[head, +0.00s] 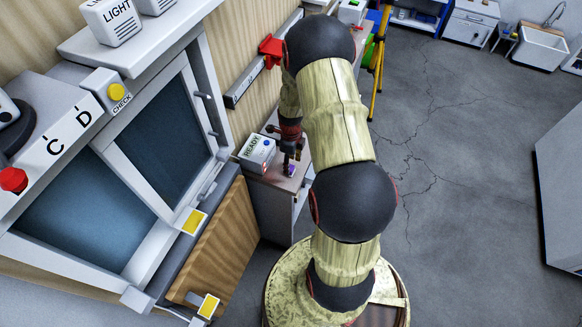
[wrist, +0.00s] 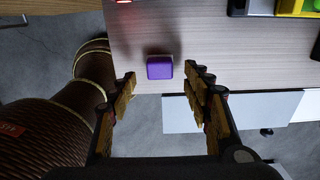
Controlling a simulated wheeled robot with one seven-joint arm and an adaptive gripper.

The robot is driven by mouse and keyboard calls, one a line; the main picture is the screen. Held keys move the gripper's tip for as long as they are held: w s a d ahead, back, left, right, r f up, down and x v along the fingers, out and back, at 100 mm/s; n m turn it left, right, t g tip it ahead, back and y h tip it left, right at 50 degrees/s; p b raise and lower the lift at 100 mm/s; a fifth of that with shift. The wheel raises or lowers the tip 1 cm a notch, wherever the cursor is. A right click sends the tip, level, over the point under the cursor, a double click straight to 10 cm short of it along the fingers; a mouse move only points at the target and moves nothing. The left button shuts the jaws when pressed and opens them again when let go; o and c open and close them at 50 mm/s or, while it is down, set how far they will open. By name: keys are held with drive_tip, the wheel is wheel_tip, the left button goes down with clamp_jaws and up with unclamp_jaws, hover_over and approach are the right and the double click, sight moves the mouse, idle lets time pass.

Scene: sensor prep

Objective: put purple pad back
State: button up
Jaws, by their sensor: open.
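The purple pad (wrist: 160,67) is a small block with rounded edges. It lies on a pale wood-grain counter top (wrist: 240,65), close to its front edge. My gripper (wrist: 160,75) is open, with one finger on each side of the pad in the wrist view. A gap shows between each finger and the pad. In the head view my gripper (head: 291,150) points down over the counter beside the white READY box (head: 256,153). A small bit of the purple pad (head: 290,170) shows below it.
Two yellow pads (head: 194,221) sit along the front of the window cabinet at left. A red bracket (head: 271,50) is on the wall rail. A yellow and green item (wrist: 293,6) stands at the counter's back right. Open floor (head: 450,150) lies right of my arm.

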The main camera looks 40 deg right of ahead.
wheel_tip(320, 180, up, 8)
wheel_tip(320, 180, up, 13)
drive_tip(key=n+t, duration=0.1)
drive_tip(key=n, duration=0.6)
hover_over(291, 168)
drive_tip(key=w+a, duration=0.2)
drive_tip(key=a, duration=0.5)
drive_tip(key=s+a+r+n+t, duration=0.1)
drive_tip(key=s+a+r+n, duration=0.1)
drive_tip(key=a+r+n, duration=0.6)
drive_tip(key=s+a+r+n+t, duration=0.3)
drive_tip(key=s+a+r+n, duration=0.9)
drive_tip(key=s+n, duration=0.2)
drive_tip(key=n, duration=0.2)
drive_tip(key=shift+r+n+t, duration=0.15)
drive_tip(key=shift+n+t, duration=0.15)
drive_tip(key=shift+s+a, duration=0.1)
wheel_tip(291, 168, down, 13)
drive_tip(key=b, duration=1.3)
